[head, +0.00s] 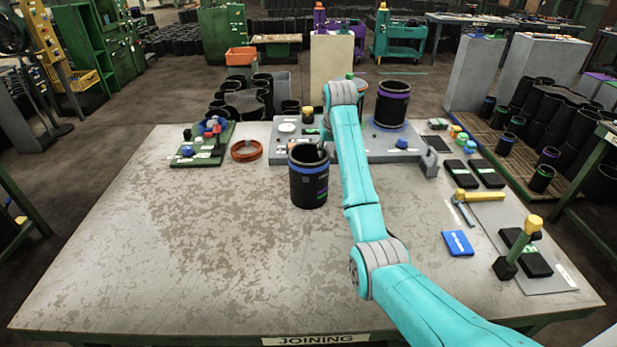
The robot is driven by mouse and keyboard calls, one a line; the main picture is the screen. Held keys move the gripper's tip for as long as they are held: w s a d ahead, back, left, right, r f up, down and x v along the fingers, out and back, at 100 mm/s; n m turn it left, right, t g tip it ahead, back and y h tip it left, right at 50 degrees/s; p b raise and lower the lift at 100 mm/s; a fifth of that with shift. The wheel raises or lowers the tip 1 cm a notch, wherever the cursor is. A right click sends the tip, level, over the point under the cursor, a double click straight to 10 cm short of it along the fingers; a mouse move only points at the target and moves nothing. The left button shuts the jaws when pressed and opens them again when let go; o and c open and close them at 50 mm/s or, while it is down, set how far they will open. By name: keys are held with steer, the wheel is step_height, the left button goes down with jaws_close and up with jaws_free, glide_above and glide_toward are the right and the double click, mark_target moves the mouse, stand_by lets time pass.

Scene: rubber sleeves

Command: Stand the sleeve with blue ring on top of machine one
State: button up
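The sleeve with blue ring (308,184) is a black cylinder with a blue band near its top. It stands upright on the table, left of my teal arm. My gripper (323,150) seems to be the dark shape at the right of the sleeve's rim, partly hidden by my arm; its fingers cannot be made out. I cannot read which machine is number one.
The front left of the table (150,260) is clear.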

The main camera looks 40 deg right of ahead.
steer(key=x, duration=0.4)
steer(key=shift+f, duration=0.15)
jaws_close()
